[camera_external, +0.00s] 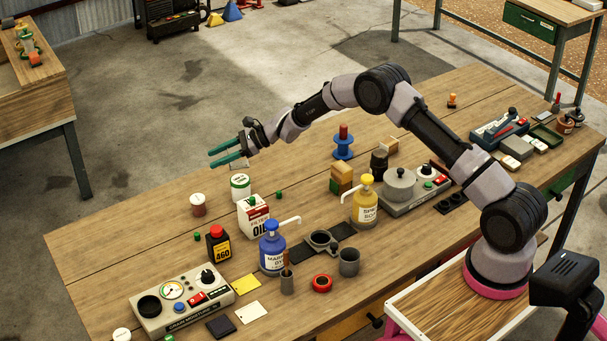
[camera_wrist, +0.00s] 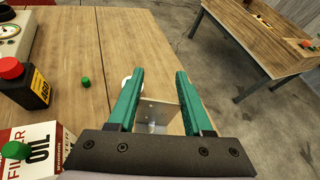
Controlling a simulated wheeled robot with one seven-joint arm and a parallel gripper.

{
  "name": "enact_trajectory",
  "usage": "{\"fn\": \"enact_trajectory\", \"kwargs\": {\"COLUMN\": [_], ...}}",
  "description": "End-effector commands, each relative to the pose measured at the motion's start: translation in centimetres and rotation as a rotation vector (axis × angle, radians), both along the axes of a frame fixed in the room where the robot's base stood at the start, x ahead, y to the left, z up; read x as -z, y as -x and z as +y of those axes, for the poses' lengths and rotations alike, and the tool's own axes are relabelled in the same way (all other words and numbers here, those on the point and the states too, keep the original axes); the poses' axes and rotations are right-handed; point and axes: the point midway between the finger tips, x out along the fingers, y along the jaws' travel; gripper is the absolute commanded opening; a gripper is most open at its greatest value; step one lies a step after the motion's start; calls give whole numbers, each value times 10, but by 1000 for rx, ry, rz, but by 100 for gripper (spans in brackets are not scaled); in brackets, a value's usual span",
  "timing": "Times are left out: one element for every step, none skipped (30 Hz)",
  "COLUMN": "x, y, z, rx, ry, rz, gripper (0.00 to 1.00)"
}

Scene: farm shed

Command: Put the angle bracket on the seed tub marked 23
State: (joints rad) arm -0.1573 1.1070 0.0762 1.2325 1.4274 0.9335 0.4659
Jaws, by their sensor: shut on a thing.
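My gripper (camera_external: 226,157) has green fingers and is held above the far left edge of the bench. In the wrist view, my gripper (camera_wrist: 159,74) is shut on the angle bracket (camera_wrist: 158,114), a pale plate between the fingers; its shape is partly hidden. In the external view a small pale piece of it shows under the fingers. A white tub with a green label (camera_external: 240,189) stands just below my gripper. A reddish-brown tub with a pale lid (camera_external: 198,207) stands to its left. I cannot read a 23 on either. A white round thing (camera_wrist: 125,81) is mostly hidden behind the left finger.
A filter oil box (camera_external: 253,214), a black bottle with a red cap (camera_external: 217,247) and a blue pump bottle (camera_external: 271,249) stand nearby. A gauge panel (camera_external: 180,300) sits at the front left. The bench top left of the tubs is clear.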

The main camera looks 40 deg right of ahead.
Motion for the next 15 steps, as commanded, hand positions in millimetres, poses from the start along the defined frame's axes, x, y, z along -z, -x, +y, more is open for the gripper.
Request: {"fn": "enact_trajectory", "kwargs": {"x": [6, 9, 12, 14, 16, 19, 22, 26, 32, 37, 41, 46, 49, 50, 51], "y": [0, 0, 0, 0, 0, 0, 0, 0, 1, 1, 0, 0, 0, 0, 0], "z": [0, 0, 0, 0, 0, 0, 0, 0, 0, 0, 1, 1, 1, 1, 1], "rx": [0, 0, 0, 0, -1, -1, -1, -1, -1, -1, 0, -1, -1, -1, -2], "ry": [0, 0, 0, 0, 0, 0, 0, 0, 0, -1, -1, -1, -1, -1, -1], "rz": [0, 0, 0, 0, 0, 0, 0, 0, 1, 2, 2, 1, 0, -1, -1], "gripper": [0, 0, 0, 0, 0, 0, 0, 0, 0, 0, 0, 0, 0, 0, 0]}}
